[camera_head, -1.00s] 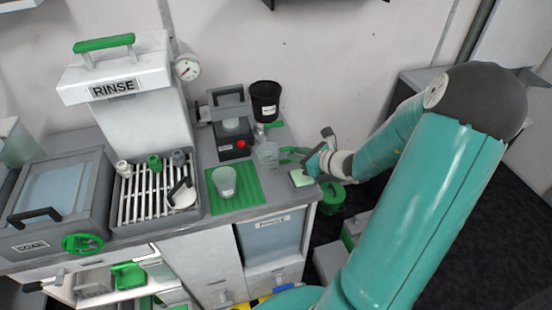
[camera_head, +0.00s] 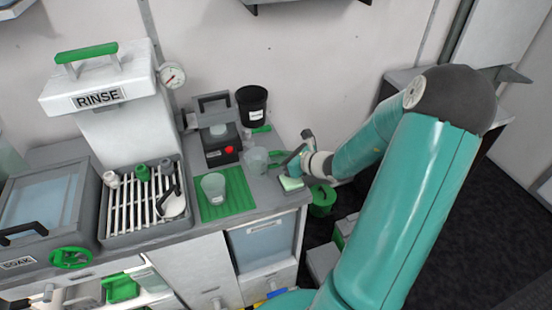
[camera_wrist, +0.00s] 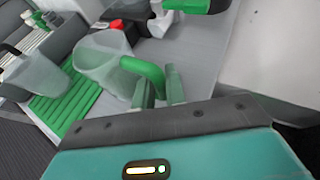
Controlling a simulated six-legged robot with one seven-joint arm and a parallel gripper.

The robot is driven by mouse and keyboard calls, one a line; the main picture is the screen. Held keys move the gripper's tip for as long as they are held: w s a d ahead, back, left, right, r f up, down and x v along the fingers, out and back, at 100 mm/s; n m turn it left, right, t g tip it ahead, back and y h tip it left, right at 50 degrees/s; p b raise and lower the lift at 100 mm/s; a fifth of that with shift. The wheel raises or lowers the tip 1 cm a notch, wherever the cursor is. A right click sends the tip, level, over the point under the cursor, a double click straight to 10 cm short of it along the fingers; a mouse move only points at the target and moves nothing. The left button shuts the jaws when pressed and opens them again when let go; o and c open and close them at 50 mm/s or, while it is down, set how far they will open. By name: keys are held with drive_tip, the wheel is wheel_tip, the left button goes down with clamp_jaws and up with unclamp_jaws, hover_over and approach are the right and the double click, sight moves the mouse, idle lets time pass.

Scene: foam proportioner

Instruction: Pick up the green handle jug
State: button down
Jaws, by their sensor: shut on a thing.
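The clear jug (camera_head: 255,160) with a green handle stands on the grey counter, behind and to the right of the green mat. It also shows in the wrist view (camera_wrist: 103,58), its green handle (camera_wrist: 143,70) curving toward my fingers. My gripper (camera_wrist: 157,88) is shut on the handle, with one finger on each side of it. In the head view my gripper (camera_head: 289,158) is to the right of the jug. The jug looks upright; I cannot tell whether its base is clear of the counter.
A second clear cup (camera_head: 213,188) stands on the green ribbed mat (camera_head: 240,200). A grey machine with a red button (camera_head: 222,155) and a black bin (camera_head: 252,105) stand behind the jug. A white block with a green top (camera_head: 291,183) lies near the counter's right edge.

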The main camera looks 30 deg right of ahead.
drive_tip(key=shift+r, duration=0.15)
drive_tip(key=shift+r, duration=1.05)
drive_tip(key=s+a+r, duration=0.5)
drive_tip(key=s+r, duration=0.5)
drive_tip(key=s, duration=0.3)
drive_tip(key=shift+r, duration=0.2)
